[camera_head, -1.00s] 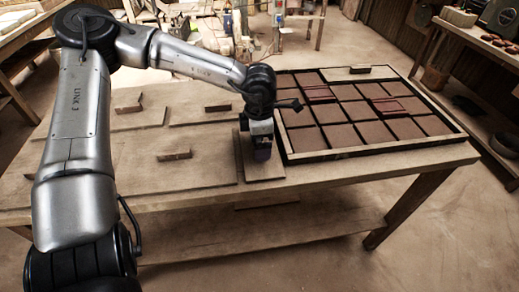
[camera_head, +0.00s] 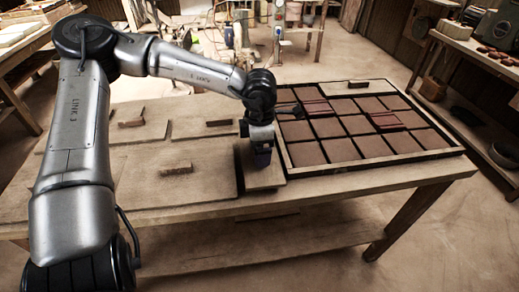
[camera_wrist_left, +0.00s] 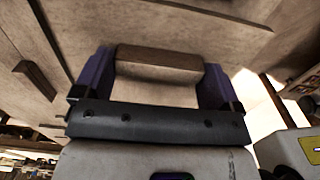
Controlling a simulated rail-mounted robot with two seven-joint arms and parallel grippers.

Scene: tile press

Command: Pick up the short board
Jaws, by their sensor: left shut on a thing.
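The short board (camera_head: 266,178) is a small pale wooden plate near the front of the bench, just left of the tile tray. My left gripper (camera_head: 262,158) points down over it and is shut on its raised wooden grip block. In the left wrist view the block (camera_wrist_left: 158,65) sits between the two purple fingers, touching or nearly touching both. I cannot tell whether the board is clear of the bench. My right gripper is not in view.
A wooden-framed tray (camera_head: 375,162) of brown tiles stands close to the right of the board. Larger boards with grip blocks lie left, including one with a block (camera_head: 177,168) near the front. Another plate with a block (camera_head: 358,84) lies at the tray's back.

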